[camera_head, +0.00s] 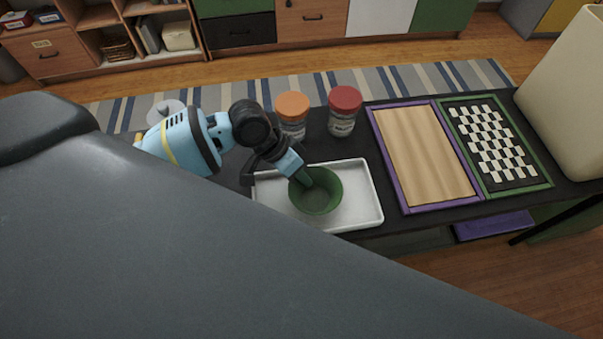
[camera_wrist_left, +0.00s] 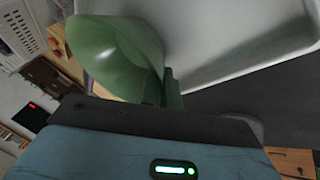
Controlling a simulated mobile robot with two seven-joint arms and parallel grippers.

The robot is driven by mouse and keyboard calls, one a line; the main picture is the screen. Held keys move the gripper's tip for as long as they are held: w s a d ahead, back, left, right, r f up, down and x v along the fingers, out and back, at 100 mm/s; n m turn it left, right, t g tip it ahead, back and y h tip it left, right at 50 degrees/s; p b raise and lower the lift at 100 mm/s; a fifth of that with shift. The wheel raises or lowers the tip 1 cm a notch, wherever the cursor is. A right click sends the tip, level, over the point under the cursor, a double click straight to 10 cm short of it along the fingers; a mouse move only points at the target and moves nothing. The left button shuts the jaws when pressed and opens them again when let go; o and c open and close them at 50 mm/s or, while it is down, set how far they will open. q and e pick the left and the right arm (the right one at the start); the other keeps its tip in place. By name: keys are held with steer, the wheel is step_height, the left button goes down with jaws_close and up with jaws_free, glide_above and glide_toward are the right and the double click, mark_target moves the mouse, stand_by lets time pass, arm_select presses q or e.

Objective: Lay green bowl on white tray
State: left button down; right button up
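The green bowl (camera_head: 318,199) is over the middle of the white tray (camera_head: 362,200) in the head view, upright or nearly so. I cannot tell whether its base touches the tray. My right gripper is not in view.
On the black table, an orange-lidded jar (camera_head: 292,112) and a red-lidded jar (camera_head: 344,108) stand behind the tray. A purple-framed wooden board (camera_head: 425,155) and a green-framed checkered board (camera_head: 493,145) lie to its right. A beige box (camera_head: 570,95) stands at far right.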

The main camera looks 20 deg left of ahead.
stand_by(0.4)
arm_select(q)
steer(key=c, duration=1.6)
jaws_free()
steer(key=shift+o, duration=0.5)
steer(key=shift+o, duration=1.3)
